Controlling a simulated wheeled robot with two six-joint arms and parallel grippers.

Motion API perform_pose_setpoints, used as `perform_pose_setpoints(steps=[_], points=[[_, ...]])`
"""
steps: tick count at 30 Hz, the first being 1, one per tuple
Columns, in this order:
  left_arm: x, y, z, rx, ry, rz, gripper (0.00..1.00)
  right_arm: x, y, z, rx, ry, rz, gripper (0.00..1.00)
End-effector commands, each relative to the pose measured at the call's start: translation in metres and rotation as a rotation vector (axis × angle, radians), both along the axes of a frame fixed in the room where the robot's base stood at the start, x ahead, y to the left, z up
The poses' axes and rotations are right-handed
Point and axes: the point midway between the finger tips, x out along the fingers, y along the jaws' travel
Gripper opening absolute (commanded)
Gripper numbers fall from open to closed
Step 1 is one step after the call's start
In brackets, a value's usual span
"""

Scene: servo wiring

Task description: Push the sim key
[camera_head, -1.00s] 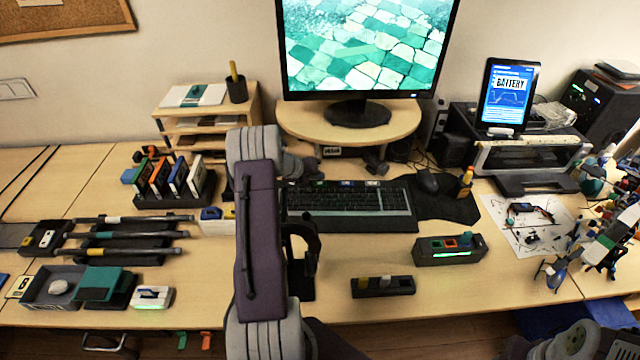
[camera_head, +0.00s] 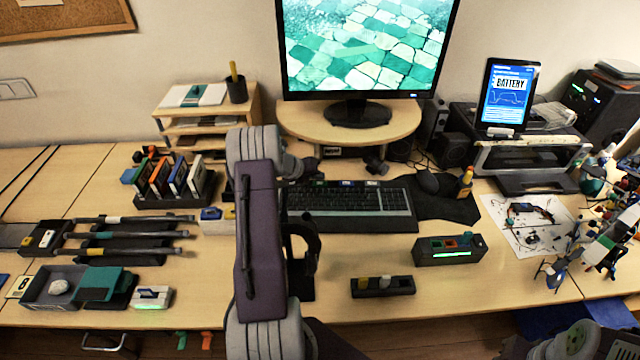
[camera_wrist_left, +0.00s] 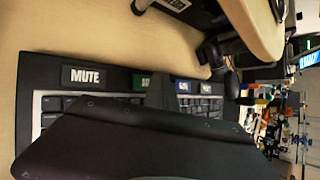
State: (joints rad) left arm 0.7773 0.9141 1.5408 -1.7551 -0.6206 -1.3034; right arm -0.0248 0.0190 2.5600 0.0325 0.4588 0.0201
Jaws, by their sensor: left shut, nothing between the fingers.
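The keyboard (camera_head: 350,223) lies on the desk below the monitor, with a row of labelled keys along its far edge. In the left wrist view these are a black MUTE key (camera_wrist_left: 87,76), a green key (camera_wrist_left: 144,82), a blue key (camera_wrist_left: 183,87) and a further key (camera_wrist_left: 210,88). The green key's label is partly hidden and hard to read. My left gripper (camera_head: 308,166) is shut and empty at the keyboard's far left side. In the left wrist view its dark tip (camera_wrist_left: 159,90) overlaps the green key's right part; contact cannot be told. My right gripper is out of view.
The monitor stand (camera_head: 357,113) rises behind the keyboard. A switch box (camera_head: 449,250) and a dark block (camera_head: 383,287) stand in front. The desk between them is clear.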

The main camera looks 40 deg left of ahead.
Motion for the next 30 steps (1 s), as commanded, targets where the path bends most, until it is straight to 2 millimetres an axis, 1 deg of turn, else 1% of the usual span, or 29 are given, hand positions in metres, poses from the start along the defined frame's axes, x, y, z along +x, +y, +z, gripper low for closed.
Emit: perform_pose_setpoints(steps=[8,19,30], points=[[0.000,0.000,-0.009,-0.001,0.000,0.001,0.00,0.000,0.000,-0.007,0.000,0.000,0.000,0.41],[0.000,0.000,-0.009,0.000,0.000,0.000,0.00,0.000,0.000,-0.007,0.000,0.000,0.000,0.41],[0.000,0.000,-0.013,0.000,0.000,0.000,0.00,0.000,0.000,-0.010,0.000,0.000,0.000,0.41]])
